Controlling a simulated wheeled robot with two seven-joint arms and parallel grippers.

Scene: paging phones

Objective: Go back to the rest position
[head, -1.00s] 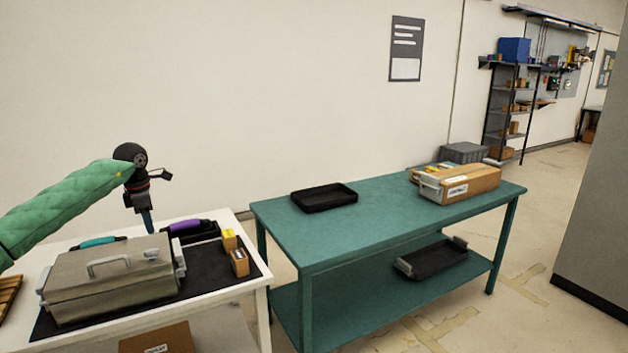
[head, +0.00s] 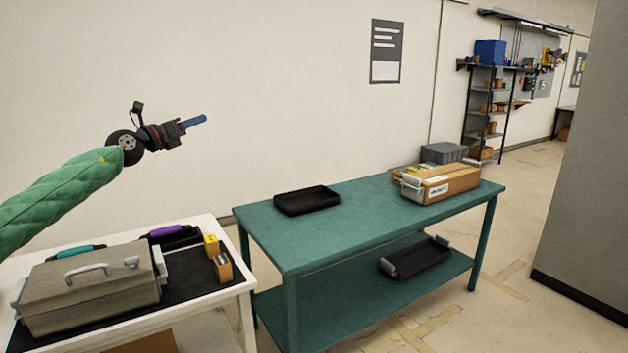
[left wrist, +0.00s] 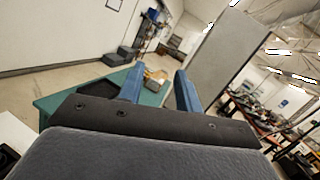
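My left gripper (head: 196,122) is raised over the white table in the head view, its blue fingers pointing to the right. In the left wrist view the two blue fingers of the left gripper (left wrist: 158,88) stand apart with nothing between them. The green sleeve of my left arm comes in from the left. My right gripper is not in either view.
Below the left arm, a white table (head: 205,310) bears a grey toolbox (head: 88,285), a dark mat and small yellow-brown boxes (head: 217,258). A green table (head: 335,225) to the right bears a black tray (head: 307,200) and a cardboard box (head: 440,184). The air around the gripper is clear.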

